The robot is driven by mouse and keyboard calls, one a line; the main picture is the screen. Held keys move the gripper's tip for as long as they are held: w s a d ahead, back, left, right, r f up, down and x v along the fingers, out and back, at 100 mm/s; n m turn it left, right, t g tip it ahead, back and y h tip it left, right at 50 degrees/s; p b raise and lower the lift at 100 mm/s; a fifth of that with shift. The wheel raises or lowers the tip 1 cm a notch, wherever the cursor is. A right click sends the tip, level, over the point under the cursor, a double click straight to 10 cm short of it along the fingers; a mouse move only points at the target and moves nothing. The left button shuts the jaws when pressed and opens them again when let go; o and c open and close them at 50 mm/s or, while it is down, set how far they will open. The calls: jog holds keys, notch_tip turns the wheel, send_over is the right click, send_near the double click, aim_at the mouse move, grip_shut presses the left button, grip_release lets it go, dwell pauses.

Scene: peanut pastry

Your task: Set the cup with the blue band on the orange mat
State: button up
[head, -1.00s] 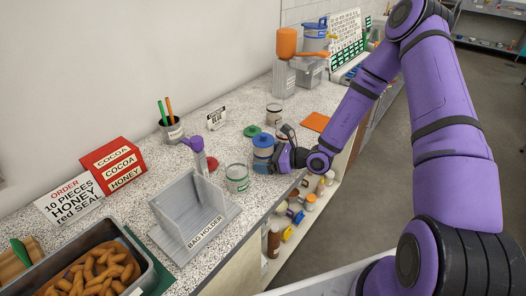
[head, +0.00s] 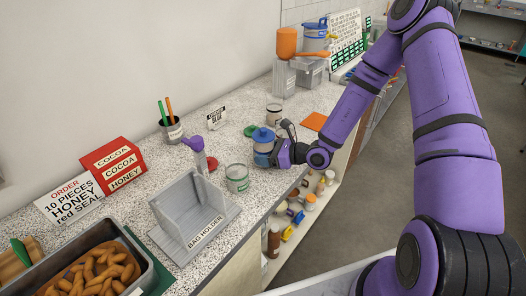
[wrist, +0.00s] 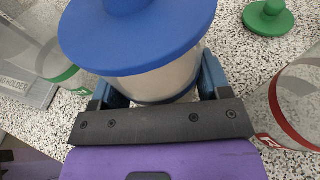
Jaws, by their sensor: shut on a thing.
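The cup with the blue band (head: 262,148) is in my gripper (head: 277,155), with a blue knobbed lid (head: 262,135) over its top. In the wrist view, the fingers sit on both sides of the pale cup body (wrist: 160,84), beneath the wide lid (wrist: 135,35). The lid hides the cup's rim. The orange mat (head: 314,121) lies flat on the counter, right of and beyond the held cup, and its visible surface is bare. I cannot tell exactly how far the cup's base is above the counter.
A green-banded cup (head: 237,179) stands at the left, nearer me. A red-banded cup (wrist: 302,98) stands close at the right in the wrist view. A green lid (wrist: 268,17) lies nearby. A bag holder (head: 190,215) stands front left. The counter's edge runs below my gripper.

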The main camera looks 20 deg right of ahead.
aim_at(266, 143)
jog(key=shift+r, duration=2.1)
